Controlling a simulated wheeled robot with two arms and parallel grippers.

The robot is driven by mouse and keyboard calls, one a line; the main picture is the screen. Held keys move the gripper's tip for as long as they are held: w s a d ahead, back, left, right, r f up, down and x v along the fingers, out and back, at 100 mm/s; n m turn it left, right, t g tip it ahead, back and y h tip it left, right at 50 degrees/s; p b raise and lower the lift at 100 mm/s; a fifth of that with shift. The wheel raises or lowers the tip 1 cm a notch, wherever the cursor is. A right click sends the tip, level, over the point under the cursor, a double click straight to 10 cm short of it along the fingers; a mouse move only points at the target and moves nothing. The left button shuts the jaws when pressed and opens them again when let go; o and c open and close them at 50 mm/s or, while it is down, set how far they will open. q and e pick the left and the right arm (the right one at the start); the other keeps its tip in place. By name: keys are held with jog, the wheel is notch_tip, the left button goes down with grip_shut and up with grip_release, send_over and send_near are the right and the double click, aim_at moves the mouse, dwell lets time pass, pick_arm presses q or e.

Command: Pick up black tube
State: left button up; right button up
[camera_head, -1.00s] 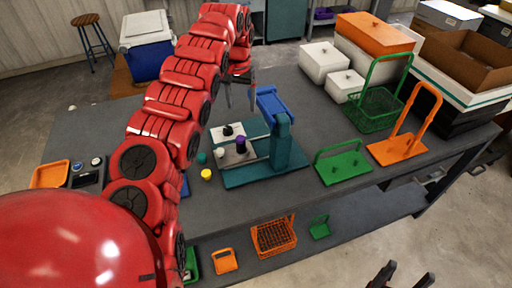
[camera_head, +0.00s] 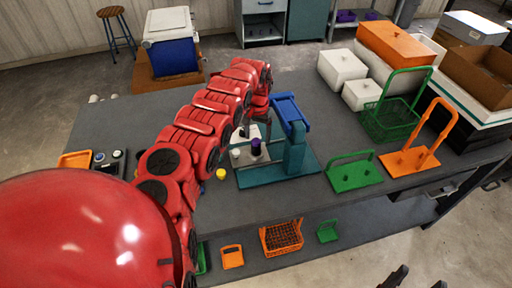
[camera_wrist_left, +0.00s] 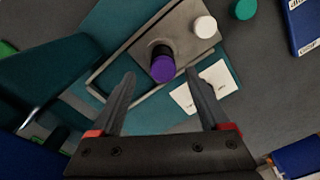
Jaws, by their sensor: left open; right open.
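A dark tube with a purple cap (camera_head: 256,147) stands on the grey plate of the teal stand (camera_head: 308,163). In the left wrist view its purple cap (camera_wrist_left: 162,68) appears between the open fingertips of my left gripper (camera_wrist_left: 160,76), which hold nothing. In the head view the left gripper (camera_head: 244,131) hangs over the stand, beside the tube. No tube with a black cap shows clearly now; the arm and fingers hide part of the stand. My right gripper (camera_head: 413,279) is open and empty at the bottom edge, partly out of frame.
A white-capped tube (camera_wrist_left: 205,27) stands close to the purple-capped one, near a white card (camera_wrist_left: 214,83). A yellow cap (camera_head: 221,174) is left of the stand. The stand's blue arm (camera_head: 290,113) rises close behind. Green (camera_head: 352,177) and orange (camera_head: 410,161) racks stand to the right.

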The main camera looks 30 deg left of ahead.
aim_at(256, 141)
pick_arm(q)
jog(key=shift+f, duration=0.25)
jog(key=f, duration=0.1)
jog(key=f+p, duration=0.1)
jog(key=f, duration=0.1)
jog(key=shift+s+f, duration=0.2)
jog(key=shift+f, duration=0.1)
jog(key=shift+a+f, duration=0.15)
jog(key=shift+f, duration=0.35)
jog(key=shift+c, duration=0.2)
grip_shut()
